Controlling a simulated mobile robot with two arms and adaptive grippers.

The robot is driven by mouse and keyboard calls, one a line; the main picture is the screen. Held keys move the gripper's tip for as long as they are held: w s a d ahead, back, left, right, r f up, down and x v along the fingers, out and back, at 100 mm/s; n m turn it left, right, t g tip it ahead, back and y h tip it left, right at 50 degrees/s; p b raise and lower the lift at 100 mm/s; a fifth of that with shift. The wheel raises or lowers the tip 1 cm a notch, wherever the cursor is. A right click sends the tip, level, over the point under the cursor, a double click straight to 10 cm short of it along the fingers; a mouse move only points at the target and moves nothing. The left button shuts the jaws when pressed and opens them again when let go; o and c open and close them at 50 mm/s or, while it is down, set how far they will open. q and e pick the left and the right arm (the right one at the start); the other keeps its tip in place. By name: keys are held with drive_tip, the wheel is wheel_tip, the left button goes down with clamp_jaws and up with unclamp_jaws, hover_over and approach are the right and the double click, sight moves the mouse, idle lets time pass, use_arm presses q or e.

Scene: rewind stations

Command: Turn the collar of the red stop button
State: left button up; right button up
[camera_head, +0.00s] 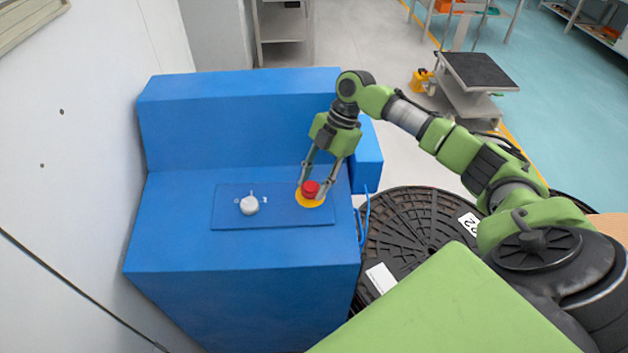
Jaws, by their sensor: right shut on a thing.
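The red stop button (311,188) stands on a yellow disc (310,202) at the right end of the blue panel plate (285,215). My right gripper (311,184) reaches down to it from above, with one finger on each side of the red button. It is shut on the button. The collar cannot be told apart from the button at this size. My left gripper is not in view.
A white rotary knob (249,205) sits on the same plate, left of the button. The blue console's raised back (235,110) rises behind the plate. Large black reels (415,235) stand to the right. A white wall (60,160) is at the left.

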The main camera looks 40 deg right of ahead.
drive_tip(key=m+p, duration=0.1)
drive_tip(key=m+t+p, duration=0.1)
drive_tip(key=m+p, duration=0.1)
drive_tip(key=shift+s+r+t, duration=0.1)
drive_tip(key=shift+s+t, duration=0.15)
drive_tip(key=shift+t, duration=0.05)
drive_tip(key=shift+s+m+t+p, duration=0.1)
drive_tip(key=shift+m+t+p, duration=0.7)
drive_tip(key=shift+m+p, duration=0.75)
drive_tip(key=shift+m+b, duration=0.3)
drive_tip(key=shift+m, duration=0.05)
drive_tip(key=o, duration=1.1)
drive_tip(key=v, duration=1.1)
drive_tip(key=shift+s+r, duration=0.25)
drive_tip(key=shift+r, duration=0.1)
